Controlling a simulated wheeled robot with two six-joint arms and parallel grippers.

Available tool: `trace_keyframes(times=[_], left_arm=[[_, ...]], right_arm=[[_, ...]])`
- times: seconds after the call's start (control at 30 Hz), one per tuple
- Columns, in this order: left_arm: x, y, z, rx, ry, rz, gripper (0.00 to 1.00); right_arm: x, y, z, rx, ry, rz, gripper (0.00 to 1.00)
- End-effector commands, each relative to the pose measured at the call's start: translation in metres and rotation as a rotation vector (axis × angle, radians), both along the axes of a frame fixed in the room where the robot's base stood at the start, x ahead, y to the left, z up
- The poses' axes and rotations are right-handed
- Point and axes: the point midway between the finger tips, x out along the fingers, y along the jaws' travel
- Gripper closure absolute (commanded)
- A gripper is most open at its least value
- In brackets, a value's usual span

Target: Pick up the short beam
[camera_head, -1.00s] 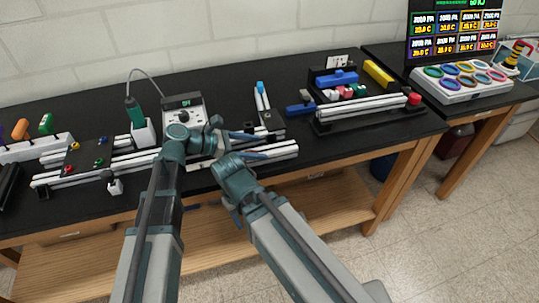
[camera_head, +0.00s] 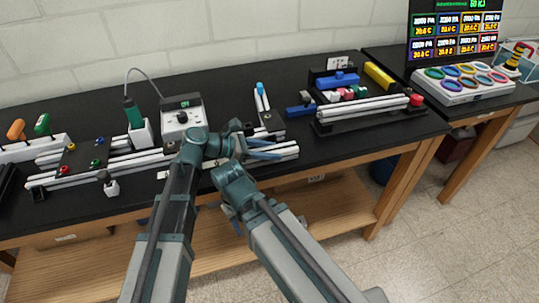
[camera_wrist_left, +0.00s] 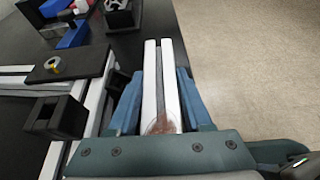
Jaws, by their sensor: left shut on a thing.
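The short beam (camera_head: 290,153) is a pale silver bar with a dark lengthwise groove, at the front edge of the black bench in the head view. My left gripper (camera_head: 265,150) points right along it and is shut on it. In the left wrist view the beam (camera_wrist_left: 160,85) lies between the two blue fingers, its far end sticking out past them. I cannot tell whether it is clear of the bench. My right gripper (camera_head: 233,208) is in front of the bench edge, mostly hidden by its own wrist, so its jaws do not show.
A black plate (camera_wrist_left: 70,66) on rails lies just left of the beam in the wrist view, with a black bracket (camera_wrist_left: 58,117) close by. Stacked beams (camera_head: 360,108) are further right.

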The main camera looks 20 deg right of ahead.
Motion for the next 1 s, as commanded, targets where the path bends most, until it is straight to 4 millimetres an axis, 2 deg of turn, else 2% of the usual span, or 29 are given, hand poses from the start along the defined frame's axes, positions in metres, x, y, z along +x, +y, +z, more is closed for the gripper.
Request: trace_keyframes(times=[0.03, 0.17, 0.67, 0.87, 1.0], left_arm=[[0.000, 0.000, 0.000, 0.000, 0.000, 0.000, 0.78], [0.000, 0.000, 0.000, 0.000, 0.000, 0.000, 1.00], [0.000, 0.000, 0.005, -0.001, 0.000, 0.000, 1.00], [0.000, 0.000, 0.023, -0.001, 0.000, 0.000, 1.00], [0.000, 0.000, 0.043, -0.001, 0.000, 0.000, 1.00]], right_arm=[[0.000, 0.000, 0.000, 0.000, 0.000, 0.000, 0.50], [0.000, 0.000, 0.000, 0.000, 0.000, 0.000, 0.50], [0.000, 0.000, 0.005, 0.000, 0.000, 0.000, 0.50], [0.000, 0.000, 0.023, 0.000, 0.000, 0.000, 0.50], [0.000, 0.000, 0.043, 0.000, 0.000, 0.000, 0.50]])
